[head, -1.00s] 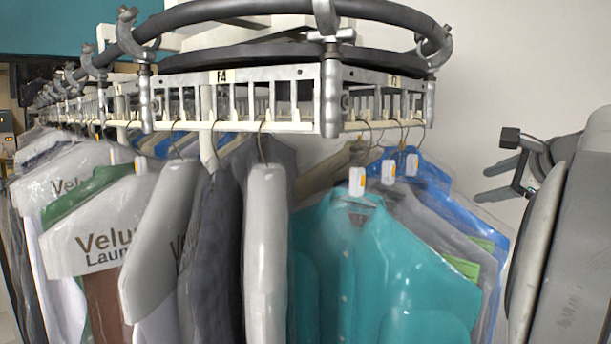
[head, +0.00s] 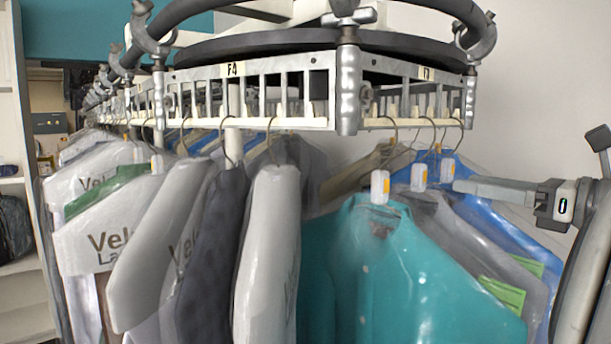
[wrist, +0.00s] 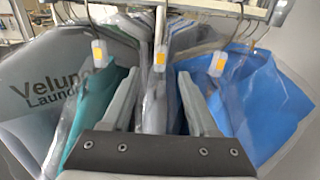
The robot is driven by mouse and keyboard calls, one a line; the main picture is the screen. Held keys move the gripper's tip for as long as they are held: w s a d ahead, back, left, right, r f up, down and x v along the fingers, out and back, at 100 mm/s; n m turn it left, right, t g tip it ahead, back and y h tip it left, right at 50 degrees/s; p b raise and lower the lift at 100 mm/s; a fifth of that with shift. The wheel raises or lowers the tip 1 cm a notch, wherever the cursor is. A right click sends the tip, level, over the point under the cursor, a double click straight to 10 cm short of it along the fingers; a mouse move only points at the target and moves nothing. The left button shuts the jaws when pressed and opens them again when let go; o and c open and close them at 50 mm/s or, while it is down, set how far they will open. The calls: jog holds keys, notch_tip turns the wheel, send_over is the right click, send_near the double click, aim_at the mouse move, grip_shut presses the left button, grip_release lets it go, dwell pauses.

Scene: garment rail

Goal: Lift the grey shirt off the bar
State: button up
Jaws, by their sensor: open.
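The grey shirt (head: 462,243) hangs in clear plastic on the bar (head: 408,122), between a teal shirt (head: 395,270) and a blue shirt (head: 500,225). Its white-and-orange neck tag (head: 418,177) shows above the collar. My gripper (head: 462,186) reaches in from the right, fingertips near the tags. In the wrist view my gripper (wrist: 156,76) is open, with the grey shirt (wrist: 156,112) between the two fingers. The teal shirt (wrist: 98,105) is left of the fingers and the blue shirt (wrist: 265,100) right. Contact with the plastic cannot be told.
Several bagged garments (head: 265,250) hang close together to the left. The slotted rail (head: 300,85) and its curved tube (head: 400,18) run above the hangers. A shelf unit (head: 20,300) stands at far left. Bare wall lies behind my gripper on the right.

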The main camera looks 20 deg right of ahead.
aim_at(418, 163)
jog(key=x, duration=0.6)
jog(key=shift+b, duration=0.4)
jog(key=shift+p+x, duration=0.45)
jog(key=shift+x, duration=1.95)
grip_shut()
jog(key=shift+r, duration=0.2)
jog(key=shift+r+p, duration=1.55)
jog(key=shift+p, duration=0.25)
jog(key=shift+s+d, duration=0.1)
jog(key=shift+s, duration=0.05)
